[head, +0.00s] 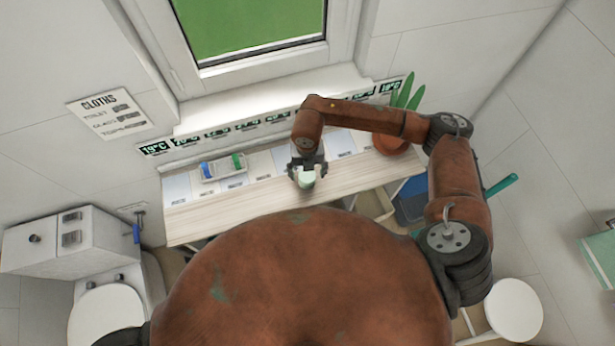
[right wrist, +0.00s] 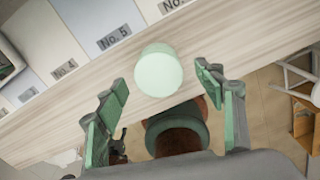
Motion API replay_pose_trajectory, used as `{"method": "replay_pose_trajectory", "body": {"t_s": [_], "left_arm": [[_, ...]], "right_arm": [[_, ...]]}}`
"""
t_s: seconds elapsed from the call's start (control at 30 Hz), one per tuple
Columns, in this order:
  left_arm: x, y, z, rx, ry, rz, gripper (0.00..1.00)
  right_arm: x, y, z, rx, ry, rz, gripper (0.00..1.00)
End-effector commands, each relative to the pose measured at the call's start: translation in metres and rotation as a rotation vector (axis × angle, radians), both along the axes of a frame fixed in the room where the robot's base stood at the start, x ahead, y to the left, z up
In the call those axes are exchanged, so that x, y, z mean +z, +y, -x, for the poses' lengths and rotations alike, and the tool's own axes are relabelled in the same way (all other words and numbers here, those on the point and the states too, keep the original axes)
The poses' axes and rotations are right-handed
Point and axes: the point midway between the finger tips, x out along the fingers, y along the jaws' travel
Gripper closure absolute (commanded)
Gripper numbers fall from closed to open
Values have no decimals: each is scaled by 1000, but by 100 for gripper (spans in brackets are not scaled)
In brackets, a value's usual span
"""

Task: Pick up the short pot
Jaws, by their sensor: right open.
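The short pot, a pale green round pot (right wrist: 159,71), stands on the wooden shelf near its front edge. In the head view the pot (head: 306,180) shows just below my right gripper (head: 307,172), partly covered by it. In the right wrist view my right gripper (right wrist: 160,105) is open, with one finger on each side of the pot's near end. The pot lies mostly ahead of the fingertips, and no contact shows. My left gripper is not in view.
The wooden shelf (head: 225,219) has numbered panels at the back. A small tray (head: 222,170) with blue and green items stands at the left. A plant in a terracotta pot (head: 390,144) stands at the right end, beneath my right arm. The shelf between them is mostly clear.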

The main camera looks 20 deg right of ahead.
Motion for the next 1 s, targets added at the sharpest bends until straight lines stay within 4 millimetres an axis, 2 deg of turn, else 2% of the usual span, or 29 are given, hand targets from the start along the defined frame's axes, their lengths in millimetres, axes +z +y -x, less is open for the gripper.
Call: {"method": "replay_pose_trajectory", "body": {"t_s": [0.2, 0.47, 1.0], "left_arm": [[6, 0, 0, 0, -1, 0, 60], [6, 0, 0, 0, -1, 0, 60], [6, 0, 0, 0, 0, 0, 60]], "right_arm": [[-25, 1, 0, 1, 1, -1, 37], [-28, 1, 0, 2, 1, -2, 37], [-27, 1, 0, 2, 1, -2, 74]]}}
